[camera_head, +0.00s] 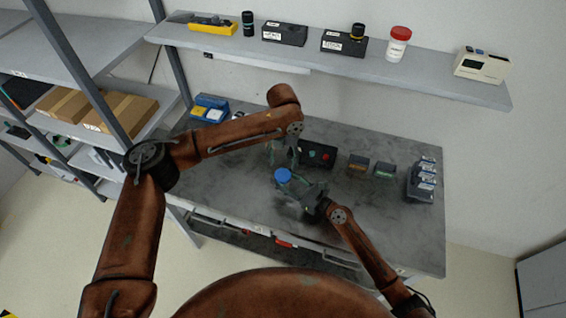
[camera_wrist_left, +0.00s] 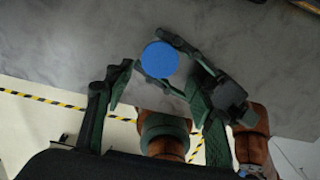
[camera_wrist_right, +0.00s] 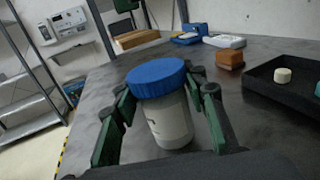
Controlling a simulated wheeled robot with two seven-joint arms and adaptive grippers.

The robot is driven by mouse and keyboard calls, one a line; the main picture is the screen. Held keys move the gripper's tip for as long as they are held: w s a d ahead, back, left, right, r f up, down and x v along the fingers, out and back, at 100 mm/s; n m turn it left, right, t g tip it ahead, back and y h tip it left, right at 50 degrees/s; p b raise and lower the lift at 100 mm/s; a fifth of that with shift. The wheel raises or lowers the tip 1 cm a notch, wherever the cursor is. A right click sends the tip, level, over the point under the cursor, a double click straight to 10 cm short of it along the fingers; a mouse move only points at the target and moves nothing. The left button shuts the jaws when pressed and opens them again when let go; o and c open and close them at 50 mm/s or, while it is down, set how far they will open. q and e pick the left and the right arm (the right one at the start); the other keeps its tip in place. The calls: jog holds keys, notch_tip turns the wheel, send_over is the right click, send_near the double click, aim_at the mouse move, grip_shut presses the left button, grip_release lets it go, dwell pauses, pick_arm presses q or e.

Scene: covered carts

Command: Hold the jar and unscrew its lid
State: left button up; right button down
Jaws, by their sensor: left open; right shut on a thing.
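The jar (camera_wrist_right: 168,123) has a pale body with a dark mark and a wide blue lid (camera_wrist_right: 157,78). It stands upright, and the lid sits on its top. The lid also shows in the head view (camera_head: 283,175) and the left wrist view (camera_wrist_left: 160,60). My right gripper (camera_wrist_right: 166,98) is shut on the jar's body just below the lid, a finger on each side. My left gripper (camera_head: 279,155) is open and empty, above and apart from the lid. I cannot tell if the jar's base touches the table.
The grey table (camera_head: 400,240) holds a black tray (camera_head: 317,154), small boxes (camera_head: 358,164), dark labelled packs (camera_head: 422,180) and a blue bin (camera_head: 210,107). A wall shelf (camera_head: 345,62) runs above the back. A rack (camera_head: 80,45) stands left. The table's front right is clear.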

aim_at(283, 175)
pick_arm(q)
notch_tip(283, 175, down, 7)
jog(key=shift+f, duration=0.15)
jog(key=shift+c, duration=0.4)
jog(key=c, duration=0.8)
jog(key=o, duration=1.2)
jog(key=shift+c, duration=0.2)
jog(key=shift+r, duration=2.25)
pick_arm(e)
jog(key=c, duration=1.1)
grip_release()
jog(key=shift+c, duration=0.2)
